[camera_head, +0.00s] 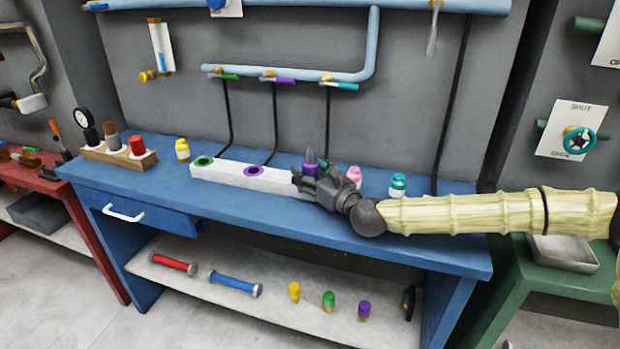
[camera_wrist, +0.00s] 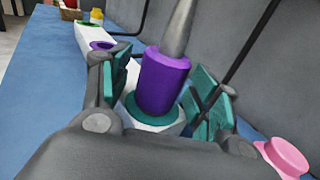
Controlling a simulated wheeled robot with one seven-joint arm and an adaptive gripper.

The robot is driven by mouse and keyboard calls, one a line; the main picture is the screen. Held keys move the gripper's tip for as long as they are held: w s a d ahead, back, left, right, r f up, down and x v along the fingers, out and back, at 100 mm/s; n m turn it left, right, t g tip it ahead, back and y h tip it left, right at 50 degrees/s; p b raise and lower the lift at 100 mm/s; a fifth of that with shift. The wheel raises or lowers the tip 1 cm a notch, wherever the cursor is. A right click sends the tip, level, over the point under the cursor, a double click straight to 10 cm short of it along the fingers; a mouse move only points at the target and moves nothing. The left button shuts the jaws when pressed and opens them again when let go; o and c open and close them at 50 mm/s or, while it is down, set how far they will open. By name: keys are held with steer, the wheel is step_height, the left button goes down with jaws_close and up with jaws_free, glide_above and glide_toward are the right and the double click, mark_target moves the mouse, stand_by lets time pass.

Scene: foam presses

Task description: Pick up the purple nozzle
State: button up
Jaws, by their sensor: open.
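The purple nozzle (camera_wrist: 164,82) has a purple collar and a grey tapering tip. It stands slightly tilted in the picture in the teal-ringed socket at the right end of the white block (camera_head: 222,173). My gripper (camera_wrist: 160,98) is open, with one teal-padded finger on each side of the purple collar. A gap shows between the collar and the pads. In the head view my gripper (camera_head: 318,182) is at the right end of the block and partly hides the nozzle (camera_head: 310,163) and its socket.
The block also has a green-ringed socket (camera_head: 204,161) and a purple-ringed socket (camera_head: 254,171). A pink bottle (camera_head: 354,175) and a teal bottle (camera_head: 398,185) stand to the right of the gripper. Thin dark hoses (camera_head: 328,125) run down the grey wall behind.

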steer(key=c, duration=1.3)
